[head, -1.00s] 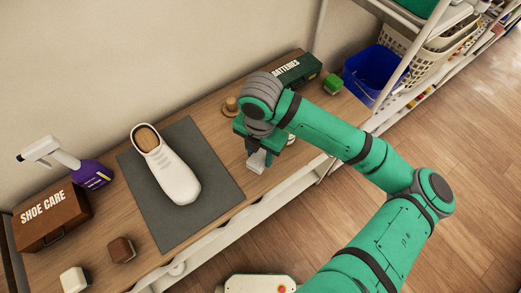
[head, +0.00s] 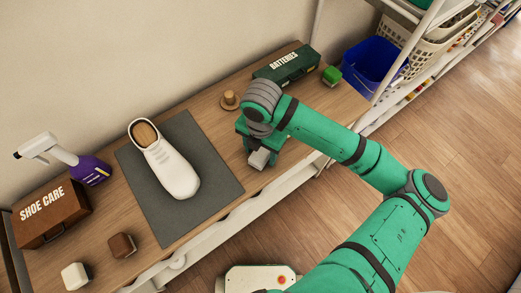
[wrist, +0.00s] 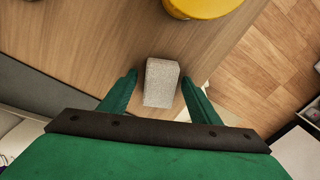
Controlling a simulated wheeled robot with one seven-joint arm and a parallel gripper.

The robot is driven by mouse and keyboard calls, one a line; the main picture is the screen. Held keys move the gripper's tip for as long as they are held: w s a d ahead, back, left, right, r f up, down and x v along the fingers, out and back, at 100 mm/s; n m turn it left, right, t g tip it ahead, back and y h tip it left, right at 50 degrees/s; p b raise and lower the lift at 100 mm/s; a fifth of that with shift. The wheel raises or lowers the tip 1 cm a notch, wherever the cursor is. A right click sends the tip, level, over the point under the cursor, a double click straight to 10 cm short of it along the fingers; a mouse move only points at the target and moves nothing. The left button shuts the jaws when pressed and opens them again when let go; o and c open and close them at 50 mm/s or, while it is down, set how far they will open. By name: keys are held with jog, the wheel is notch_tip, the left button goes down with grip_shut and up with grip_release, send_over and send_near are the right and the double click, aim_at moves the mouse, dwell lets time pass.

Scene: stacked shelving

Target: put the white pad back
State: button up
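A pale grey-white block-shaped pad (head: 259,158) is at the shelf's front edge, right of the dark mat. In the wrist view the pad (wrist: 161,83) lies between the two fingers of my gripper (wrist: 159,82). A gap shows between the left finger and the pad; the right finger is very close to it. My gripper (head: 257,153) points down around the pad in the head view. Another white block (head: 75,276) with a dark side sits at the lower left; I cannot tell which one the task means.
A white shoe (head: 167,160) stands on the dark mat (head: 215,180). A shoe care box (head: 52,213), spray bottle (head: 85,168), brown block (head: 122,246), wooden knob (head: 230,99), batteries box (head: 287,68) and green block (head: 331,76) share the shelf. A yellow round thing (wrist: 203,6) is near the gripper.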

aim_at(261, 151)
jog(key=shift+w+r, duration=0.1)
jog(key=shift+r, duration=0.4)
notch_tip(261, 151, up, 11)
jog(key=shift+r, duration=0.2)
dwell(0.6)
